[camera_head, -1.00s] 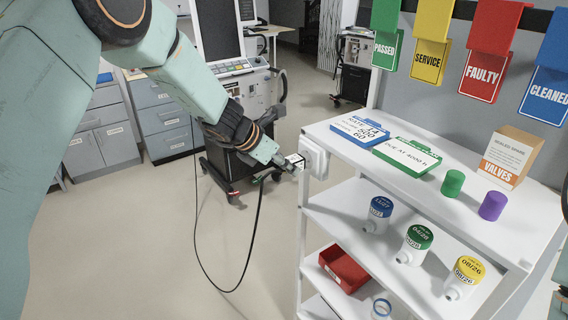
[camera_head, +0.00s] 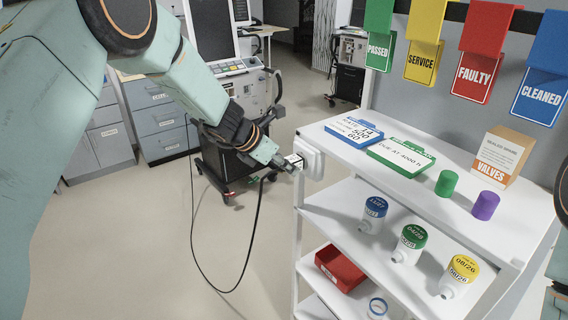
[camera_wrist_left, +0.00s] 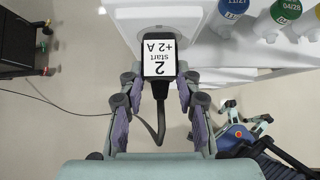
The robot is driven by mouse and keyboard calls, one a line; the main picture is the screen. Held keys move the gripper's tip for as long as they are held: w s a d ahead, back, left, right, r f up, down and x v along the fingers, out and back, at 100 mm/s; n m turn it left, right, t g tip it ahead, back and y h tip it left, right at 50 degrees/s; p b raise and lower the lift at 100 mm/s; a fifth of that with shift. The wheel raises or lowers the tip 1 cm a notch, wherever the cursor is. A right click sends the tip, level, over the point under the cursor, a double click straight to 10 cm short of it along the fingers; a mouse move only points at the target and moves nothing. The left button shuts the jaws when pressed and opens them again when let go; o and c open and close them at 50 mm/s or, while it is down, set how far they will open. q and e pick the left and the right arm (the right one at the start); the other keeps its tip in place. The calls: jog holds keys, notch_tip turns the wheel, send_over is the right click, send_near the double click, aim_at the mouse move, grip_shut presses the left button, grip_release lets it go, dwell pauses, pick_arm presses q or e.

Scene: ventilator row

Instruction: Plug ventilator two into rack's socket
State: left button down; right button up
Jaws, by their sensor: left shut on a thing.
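The plug (camera_wrist_left: 158,57) of ventilator two is a black block with a white label reading "2 start +2 A". It also shows in the head view (camera_head: 293,161). My left gripper (camera_head: 286,166) is shut on it, with a finger on each side in the left wrist view (camera_wrist_left: 158,88). The rack's socket (camera_head: 311,160) is a white box on the rack's left end, near the top. The plug's front is right at the socket's face; its prongs are hidden, so I cannot tell how deep it sits. A black cable (camera_head: 253,225) hangs from the plug in a loop.
The white rack (camera_head: 440,220) holds blue, green and yellow-capped containers and a red bin (camera_head: 340,268). Cards, two small cylinders and a valves box (camera_head: 503,157) stand on top. A wheeled ventilator (camera_head: 235,125) stands behind my left arm.

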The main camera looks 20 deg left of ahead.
dwell(0.4)
pick_arm(q)
jog(key=c, duration=0.9)
grip_release()
jog(key=shift+d, duration=0.1)
jog(key=shift+o, duration=0.2)
jog(key=shift+r, duration=0.1)
jog(key=v, duration=1.2)
